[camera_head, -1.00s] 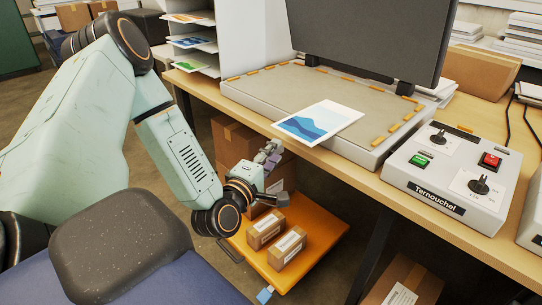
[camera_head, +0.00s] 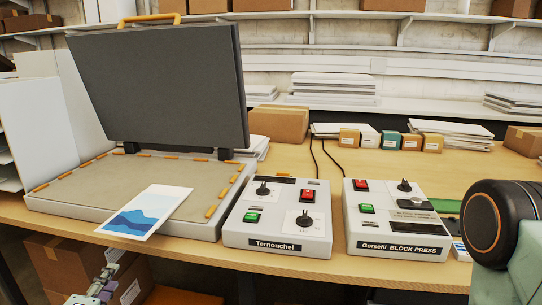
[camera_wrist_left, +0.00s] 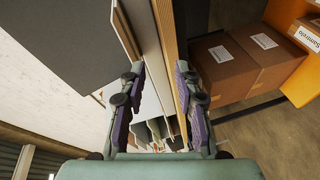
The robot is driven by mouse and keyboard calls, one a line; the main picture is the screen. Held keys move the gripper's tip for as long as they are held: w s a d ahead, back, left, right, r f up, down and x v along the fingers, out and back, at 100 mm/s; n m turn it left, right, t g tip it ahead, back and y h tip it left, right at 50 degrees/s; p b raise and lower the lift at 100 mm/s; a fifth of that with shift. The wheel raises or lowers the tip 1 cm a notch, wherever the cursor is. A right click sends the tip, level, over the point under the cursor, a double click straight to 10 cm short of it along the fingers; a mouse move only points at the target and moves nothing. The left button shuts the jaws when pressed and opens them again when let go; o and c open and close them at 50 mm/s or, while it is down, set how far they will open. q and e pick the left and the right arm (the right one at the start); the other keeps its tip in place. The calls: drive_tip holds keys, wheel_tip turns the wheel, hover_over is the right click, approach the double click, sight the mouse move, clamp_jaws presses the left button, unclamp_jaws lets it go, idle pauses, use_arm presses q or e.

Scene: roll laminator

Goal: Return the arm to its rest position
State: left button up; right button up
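My left gripper (camera_head: 102,286) shows at the lower left of the head view, below the table's front edge and apart from the press. In the left wrist view my left gripper (camera_wrist_left: 160,70) has its two fingers spread apart with nothing between them. The table edge lies beyond the fingers in that view. Most of the left arm is out of the head view. A joint and pale green link of my right arm (camera_head: 500,240) fill the right edge of the head view; its gripper is not seen.
A press with a raised dark lid (camera_head: 160,90) stands on the wooden table (camera_head: 300,267). A print (camera_head: 145,212) overhangs its bed. Two control boxes, Ternouchel (camera_head: 278,220) and Gorsefil (camera_head: 396,225), stand beside it. Cartons (camera_wrist_left: 222,65) sit below the table.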

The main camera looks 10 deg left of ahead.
use_arm(q)
drive_tip(key=s+d+f+m+g+h, duration=0.35)
drive_tip(key=d+f+m, duration=0.25)
drive_tip(key=f, duration=0.2)
drive_tip(key=s+d+f+m+g+b, duration=0.1)
drive_tip(key=s+d+f+m+g, duration=0.2)
drive_tip(key=s, duration=0.5)
drive_tip(key=s+d+f+m+g+b, duration=0.1)
drive_tip(key=s+d+f+m+g, duration=0.2)
drive_tip(key=s+f, duration=0.4)
drive_tip(key=s+d+f+m+g+b, duration=0.1)
drive_tip(key=s+d+f+m+g, duration=0.2)
drive_tip(key=s, duration=0.7)
wheel_tip(320, 180, down, 3)
drive_tip(key=m+g, duration=0.2)
drive_tip(key=g, duration=0.1)
drive_tip(key=shift+d, duration=0.35)
